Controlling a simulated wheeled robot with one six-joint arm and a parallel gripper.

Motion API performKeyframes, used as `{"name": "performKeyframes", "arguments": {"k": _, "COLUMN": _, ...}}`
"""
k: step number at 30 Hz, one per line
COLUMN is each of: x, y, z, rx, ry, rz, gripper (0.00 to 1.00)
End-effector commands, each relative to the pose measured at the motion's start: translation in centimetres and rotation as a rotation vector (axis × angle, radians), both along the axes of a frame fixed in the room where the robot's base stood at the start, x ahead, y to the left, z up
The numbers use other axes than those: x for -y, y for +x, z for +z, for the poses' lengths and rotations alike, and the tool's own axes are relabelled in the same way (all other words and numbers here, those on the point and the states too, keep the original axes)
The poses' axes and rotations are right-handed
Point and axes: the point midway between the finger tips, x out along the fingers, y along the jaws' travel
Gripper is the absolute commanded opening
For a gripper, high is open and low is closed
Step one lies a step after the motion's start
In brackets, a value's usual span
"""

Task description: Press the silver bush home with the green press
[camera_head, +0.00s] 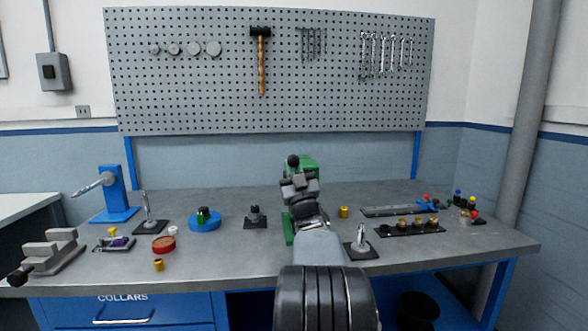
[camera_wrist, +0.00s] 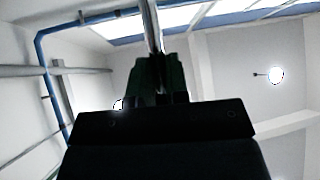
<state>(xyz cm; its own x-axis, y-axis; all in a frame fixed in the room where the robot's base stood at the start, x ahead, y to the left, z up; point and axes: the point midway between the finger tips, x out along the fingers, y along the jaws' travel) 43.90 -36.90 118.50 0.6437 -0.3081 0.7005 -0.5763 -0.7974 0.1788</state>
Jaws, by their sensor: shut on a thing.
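The green press (camera_head: 306,163) stands on the bench in the middle of the head view, largely covered by my arm. My gripper (camera_head: 298,182) is in front of the press, at its upper part, with a black ball knob (camera_head: 292,160) just above it. In the wrist view my gripper's fingers (camera_wrist: 160,75) are shut on a silver rod (camera_wrist: 152,25), which looks like the press lever and runs up out of the picture. I cannot make out the silver bush. The press's working spot is hidden behind my arm.
A blue stand (camera_head: 113,190), a red dish (camera_head: 163,244) and a blue round base (camera_head: 205,221) are left of the press. A brass bush (camera_head: 344,212) and a dark rack (camera_head: 410,229) are to its right. A black-based post (camera_head: 361,245) stands close beside my arm.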

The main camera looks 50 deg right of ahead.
Motion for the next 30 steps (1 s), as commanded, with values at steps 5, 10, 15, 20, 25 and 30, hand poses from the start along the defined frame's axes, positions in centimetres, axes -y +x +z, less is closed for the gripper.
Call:
{"name": "performKeyframes", "arguments": {"k": 5, "x": 0.09, "y": 0.28, "z": -0.93, "rx": -0.020, "ry": 0.007, "rz": -0.001, "gripper": 0.00}}
{"name": "performKeyframes", "arguments": {"k": 10, "x": 0.11, "y": 0.30, "z": -0.97, "rx": -0.020, "ry": 0.008, "rz": -0.001, "gripper": 0.00}}
{"name": "performKeyframes", "arguments": {"k": 15, "x": 0.12, "y": 0.31, "z": -1.00, "rx": -0.020, "ry": 0.008, "rz": -0.001, "gripper": 0.00}}
{"name": "performKeyframes", "arguments": {"k": 20, "x": 0.13, "y": 0.31, "z": -0.98, "rx": -0.020, "ry": 0.008, "rz": -0.001, "gripper": 0.21}}
{"name": "performKeyframes", "arguments": {"k": 25, "x": 0.15, "y": 0.17, "z": -0.71, "rx": -0.014, "ry": 0.006, "rz": -0.002, "gripper": 0.37}}
{"name": "performKeyframes", "arguments": {"k": 30, "x": 0.18, "y": 0.05, "z": -0.51, "rx": -0.011, "ry": 0.005, "rz": -0.003, "gripper": 0.39}}
